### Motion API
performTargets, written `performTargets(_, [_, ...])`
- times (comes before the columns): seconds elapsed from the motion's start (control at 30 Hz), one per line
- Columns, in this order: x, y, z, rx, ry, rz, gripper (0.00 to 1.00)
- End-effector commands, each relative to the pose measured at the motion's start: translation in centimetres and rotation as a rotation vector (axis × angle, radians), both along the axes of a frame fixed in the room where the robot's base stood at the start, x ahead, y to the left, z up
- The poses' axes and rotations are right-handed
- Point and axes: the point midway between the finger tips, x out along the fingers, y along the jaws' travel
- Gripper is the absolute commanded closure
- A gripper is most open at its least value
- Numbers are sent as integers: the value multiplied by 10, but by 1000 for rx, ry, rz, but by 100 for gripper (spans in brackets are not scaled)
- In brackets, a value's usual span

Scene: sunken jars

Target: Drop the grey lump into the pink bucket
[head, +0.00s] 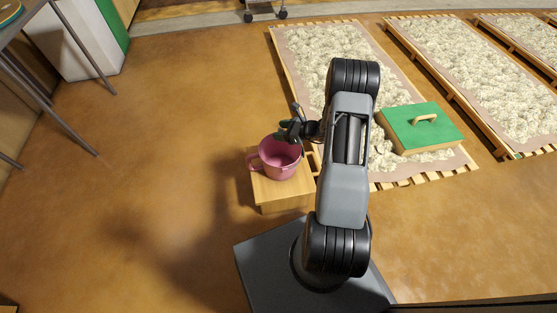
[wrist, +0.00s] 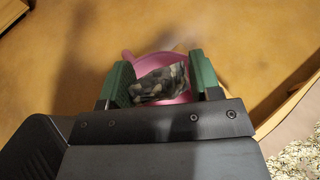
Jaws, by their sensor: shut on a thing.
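The pink bucket (head: 274,163) stands upright on a small wooden block in the head view. It also shows behind my fingers in the wrist view (wrist: 152,63). My gripper (head: 292,130) is over the bucket's far rim in the head view, its tips partly hidden by my arm. In the wrist view its two green fingers (wrist: 161,84) are shut on the dark grey mottled lump (wrist: 160,84). The lump is held in front of the bucket's opening in that view. The gap between lump and bucket cannot be judged.
The wooden block (head: 283,195) has bare floor to its left. Slatted beds of pale rubble (head: 330,50) lie behind and to the right. A green-topped box lid with a handle (head: 420,127) rests on the nearest bed. Metal table legs stand at the far left.

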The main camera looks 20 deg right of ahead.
Motion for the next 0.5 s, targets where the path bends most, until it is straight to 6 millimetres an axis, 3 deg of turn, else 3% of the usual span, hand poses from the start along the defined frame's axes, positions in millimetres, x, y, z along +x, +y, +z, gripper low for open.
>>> performTargets(0.5, [-5,-7,-45,2,7,30,66])
